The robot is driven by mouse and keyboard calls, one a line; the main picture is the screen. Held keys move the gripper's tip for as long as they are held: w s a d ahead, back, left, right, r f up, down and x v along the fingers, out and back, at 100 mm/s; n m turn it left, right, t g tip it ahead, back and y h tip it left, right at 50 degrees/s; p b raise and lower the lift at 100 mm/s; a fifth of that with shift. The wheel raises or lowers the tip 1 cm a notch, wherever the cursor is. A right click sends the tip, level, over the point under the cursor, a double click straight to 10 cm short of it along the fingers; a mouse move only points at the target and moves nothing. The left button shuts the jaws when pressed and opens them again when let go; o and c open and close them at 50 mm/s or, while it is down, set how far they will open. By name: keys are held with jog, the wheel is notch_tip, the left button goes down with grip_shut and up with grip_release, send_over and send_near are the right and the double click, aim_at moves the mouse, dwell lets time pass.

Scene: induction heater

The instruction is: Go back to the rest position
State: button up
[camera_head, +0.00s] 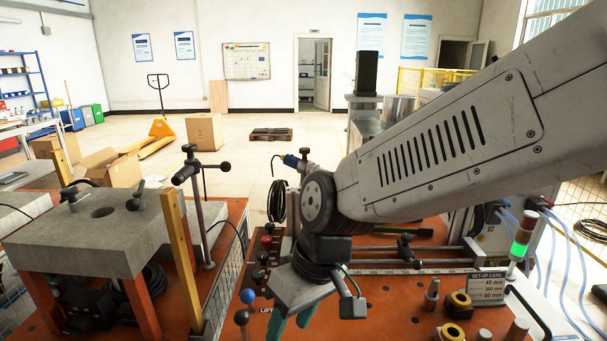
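My arm reaches in from the upper right, and its wrist is above the orange bench (390,318). My gripper (291,322) is at the bottom centre, pointing down towards the bench. Its two teal fingers stand apart, with nothing seen between them. The picture's bottom edge cuts off part of the fingers. The induction heater itself is hard to make out, as my arm covers much of the bench's right side.
Levers with ball knobs (241,317) stand just left of my gripper. A set-up card (487,288), brass-coloured rings (459,299) and a green-lit signal lamp (520,247) are at the right. A grey block (85,235) with upright posts stands left. Open floor lies behind.

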jog(key=s+d+r+m+h, duration=0.1)
jog(key=s+d+r+m, duration=0.1)
jog(key=d, duration=0.7)
jog(key=s+d+r+m+t+h, duration=0.1)
jog(key=s+d+r+m, duration=0.2)
jog(key=d, duration=0.7)
jog(key=s+d+r+m+t+h, duration=0.1)
jog(key=s+d+r+m, duration=0.1)
jog(key=d, duration=0.8)
jog(key=s+m, duration=0.1)
jog(key=s, duration=0.1)
jog(key=shift+s+r+m+h, duration=0.15)
jog(key=shift+s+m+h, duration=0.15)
jog(key=shift+s+m, duration=0.1)
